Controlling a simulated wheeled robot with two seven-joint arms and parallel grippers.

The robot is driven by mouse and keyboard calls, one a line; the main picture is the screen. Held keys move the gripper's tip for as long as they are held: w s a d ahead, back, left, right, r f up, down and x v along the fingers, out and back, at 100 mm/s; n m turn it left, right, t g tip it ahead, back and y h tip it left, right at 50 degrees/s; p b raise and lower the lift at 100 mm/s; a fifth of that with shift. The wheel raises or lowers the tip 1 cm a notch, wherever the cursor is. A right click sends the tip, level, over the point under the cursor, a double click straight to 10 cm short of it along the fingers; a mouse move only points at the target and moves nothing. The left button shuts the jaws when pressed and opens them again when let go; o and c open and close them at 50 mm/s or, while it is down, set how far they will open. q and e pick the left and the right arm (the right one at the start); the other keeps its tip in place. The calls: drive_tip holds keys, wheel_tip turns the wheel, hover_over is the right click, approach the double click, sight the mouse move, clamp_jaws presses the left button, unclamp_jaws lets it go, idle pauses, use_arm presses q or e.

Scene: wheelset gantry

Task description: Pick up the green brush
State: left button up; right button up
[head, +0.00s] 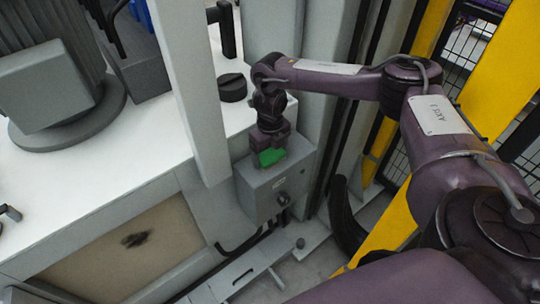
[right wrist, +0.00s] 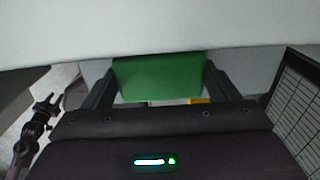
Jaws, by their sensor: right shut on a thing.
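The green brush (head: 272,157) shows in the head view as a small green block at the end of my right arm, just above a grey box. My right gripper (head: 270,142) is shut on it. In the right wrist view the green brush (right wrist: 158,77) fills the space between the two dark fingers of my right gripper (right wrist: 160,88). A pale surface hides the brush's upper part in that view. My left gripper is in neither view.
The grey box (head: 255,196) with a dark knob (head: 283,198) is beneath the brush. A white worktop (head: 110,165) with a grey machine (head: 55,85) lies to the left. A pale post (head: 190,90) stands close by. Yellow posts (head: 500,85) and mesh fencing are on the right.

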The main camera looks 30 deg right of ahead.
sight(270, 153)
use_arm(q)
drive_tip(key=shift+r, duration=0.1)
use_arm(e)
drive_tip(key=shift+r, duration=0.1)
drive_tip(key=shift+r+p, duration=0.2)
drive_tip(key=shift+p, duration=0.1)
wheel_tip(270, 153, up, 2)
drive_tip(key=shift+r+p, duration=0.15)
drive_tip(key=shift+p, duration=0.95)
wheel_tip(270, 153, up, 5)
drive_tip(key=p, duration=0.4)
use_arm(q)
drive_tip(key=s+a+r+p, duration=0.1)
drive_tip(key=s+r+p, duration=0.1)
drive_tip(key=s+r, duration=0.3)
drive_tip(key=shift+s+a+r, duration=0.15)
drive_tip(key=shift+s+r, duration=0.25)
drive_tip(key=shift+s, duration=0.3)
use_arm(e)
drive_tip(key=shift+r, duration=1.05)
drive_tip(key=o, duration=0.3)
drive_tip(key=shift+c, duration=1)
